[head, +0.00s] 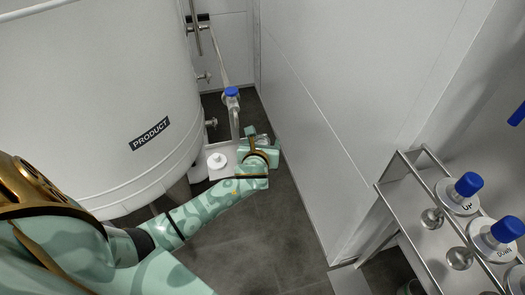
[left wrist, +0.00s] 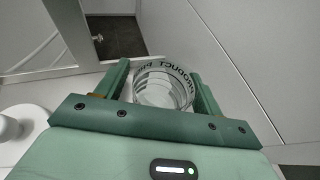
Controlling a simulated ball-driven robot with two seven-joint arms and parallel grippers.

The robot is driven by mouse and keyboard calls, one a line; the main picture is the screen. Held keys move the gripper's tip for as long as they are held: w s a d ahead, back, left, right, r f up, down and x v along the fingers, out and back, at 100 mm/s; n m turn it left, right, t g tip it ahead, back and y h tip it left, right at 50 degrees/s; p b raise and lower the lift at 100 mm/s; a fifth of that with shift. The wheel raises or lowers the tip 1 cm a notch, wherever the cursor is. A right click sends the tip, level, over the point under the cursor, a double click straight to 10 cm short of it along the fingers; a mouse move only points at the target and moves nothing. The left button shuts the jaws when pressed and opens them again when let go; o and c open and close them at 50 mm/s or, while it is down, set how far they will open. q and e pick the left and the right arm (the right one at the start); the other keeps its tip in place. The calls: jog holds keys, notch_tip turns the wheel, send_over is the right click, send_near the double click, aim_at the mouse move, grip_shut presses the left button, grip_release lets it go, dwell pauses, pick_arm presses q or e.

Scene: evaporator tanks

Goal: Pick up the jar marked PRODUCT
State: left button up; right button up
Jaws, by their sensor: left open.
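The clear glass jar marked PRODUCT (left wrist: 163,90) shows in the left wrist view, its lettering upside down along the far rim. It stands between the two green fingers of my left gripper (left wrist: 160,75), which is open around it. In the head view my left gripper (head: 259,149) is at the end of my arm, by the small white shelf below the tap; it mostly hides the jar there. My right gripper is not in view.
A large white tank (head: 90,80) with a PRODUCT label (head: 150,133) stands at the left. A blue-topped tap (head: 232,92) rises behind the shelf (head: 222,152). A white wall is close on the right.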

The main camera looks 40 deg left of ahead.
pick_arm(q)
jog(key=shift+s+r, duration=0.1)
jog(key=shift+r, duration=0.05)
jog(key=shift+c, duration=0.2)
jog(key=c, duration=1.1)
jog(key=shift+r, duration=0.1)
jog(key=shift+c, duration=0.2)
